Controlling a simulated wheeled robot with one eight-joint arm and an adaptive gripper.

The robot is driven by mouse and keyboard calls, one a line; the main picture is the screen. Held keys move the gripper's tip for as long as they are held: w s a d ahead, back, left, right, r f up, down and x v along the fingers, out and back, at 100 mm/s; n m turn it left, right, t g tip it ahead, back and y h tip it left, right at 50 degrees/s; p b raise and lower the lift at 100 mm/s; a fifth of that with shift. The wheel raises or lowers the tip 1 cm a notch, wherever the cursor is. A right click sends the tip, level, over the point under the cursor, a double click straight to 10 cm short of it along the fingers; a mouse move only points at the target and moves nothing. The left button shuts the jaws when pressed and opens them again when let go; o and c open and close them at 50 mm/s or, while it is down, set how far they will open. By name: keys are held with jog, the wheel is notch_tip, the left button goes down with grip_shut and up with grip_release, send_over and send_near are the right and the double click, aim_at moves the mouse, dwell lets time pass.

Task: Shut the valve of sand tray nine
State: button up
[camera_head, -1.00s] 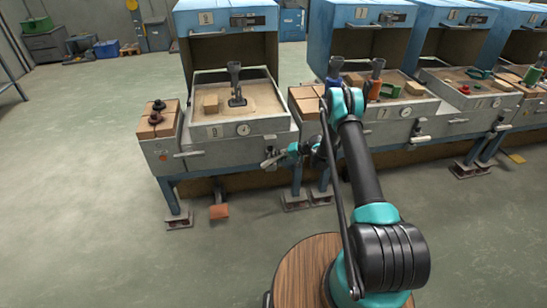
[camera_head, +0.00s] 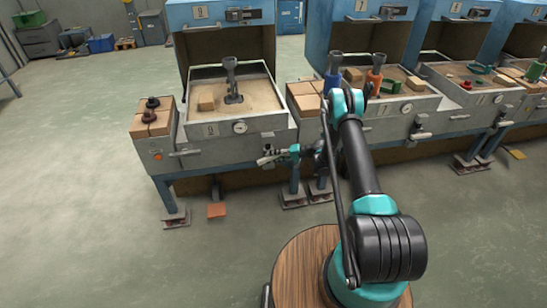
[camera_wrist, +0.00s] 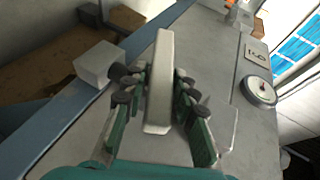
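Sand tray nine (camera_head: 205,130) is the grey tray at the left, with a 9 on its front plate and a round gauge (camera_head: 240,127). Its valve has a pale lever handle (camera_head: 268,159) at the right end of the front face. In the wrist view the lever (camera_wrist: 160,80) stands between the fingers of my gripper (camera_wrist: 160,84). The fingers are apart on either side of it, with narrow gaps showing; contact deeper down cannot be told. In the head view my gripper (camera_head: 291,152) is at the lever's right end, small and partly hidden by my arm.
A side shelf with boxes (camera_head: 150,122) is left of the tray. Tray seven (camera_head: 385,110) stands to the right, with blue and orange tools near it. A pale block (camera_wrist: 98,64) is left of my fingers in the wrist view.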

jog(key=shift+o, duration=1.4)
jog(key=shift+d+r, duration=0.1)
jog(key=v, duration=1.1)
jog(key=shift+d, duration=0.4)
jog(key=shift+r, duration=0.15)
